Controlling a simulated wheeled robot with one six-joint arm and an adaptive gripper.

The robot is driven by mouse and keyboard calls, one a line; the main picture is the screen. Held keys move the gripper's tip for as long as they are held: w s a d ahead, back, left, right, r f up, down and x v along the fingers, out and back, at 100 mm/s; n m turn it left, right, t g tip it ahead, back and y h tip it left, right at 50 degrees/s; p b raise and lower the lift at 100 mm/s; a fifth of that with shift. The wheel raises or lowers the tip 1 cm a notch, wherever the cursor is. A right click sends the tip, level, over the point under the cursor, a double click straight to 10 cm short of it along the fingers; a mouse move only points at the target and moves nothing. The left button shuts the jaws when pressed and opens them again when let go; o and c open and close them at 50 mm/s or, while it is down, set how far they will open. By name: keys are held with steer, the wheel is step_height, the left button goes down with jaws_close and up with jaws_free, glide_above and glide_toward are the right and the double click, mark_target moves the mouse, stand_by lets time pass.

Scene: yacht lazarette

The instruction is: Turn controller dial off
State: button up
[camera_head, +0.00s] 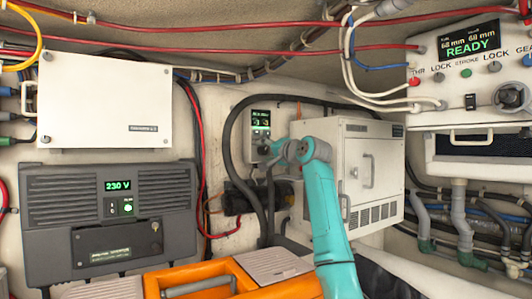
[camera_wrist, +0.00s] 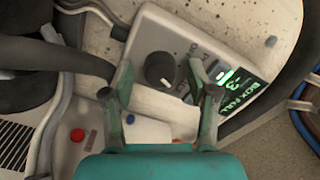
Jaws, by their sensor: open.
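The controller (camera_head: 260,121) is a small pale box with a green-lit screen on the back wall. It fills the middle of the wrist view (camera_wrist: 188,42), tilted in that picture. Its round black dial (camera_wrist: 160,69) has a light pointer mark on its lower edge. The green display (camera_wrist: 238,85) appears to read "BOX FULL" and "-3". My gripper (camera_wrist: 162,78) is open, with one finger on each side of the dial in the wrist view. Whether the fingers touch the dial I cannot tell. In the head view my gripper (camera_head: 272,150) is at the controller's lower part and hides the dial.
A white cabinet (camera_head: 372,165) stands close to the right of my arm. Black hoses (camera_head: 231,150) curve around the controller. A grey 230 V unit (camera_head: 110,210) is at left, an orange case (camera_head: 205,275) below. A panel (camera_head: 465,75) reading "READY" is at upper right.

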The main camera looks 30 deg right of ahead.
jaws_close()
stand_by(0.3)
steer(key=shift+n, duration=0.3)
steer(key=n, duration=0.3)
steer(key=shift+n, duration=0.3)
steer(key=n, duration=0.4)
steer(key=shift+n, duration=0.3)
steer(key=n, duration=0.9)
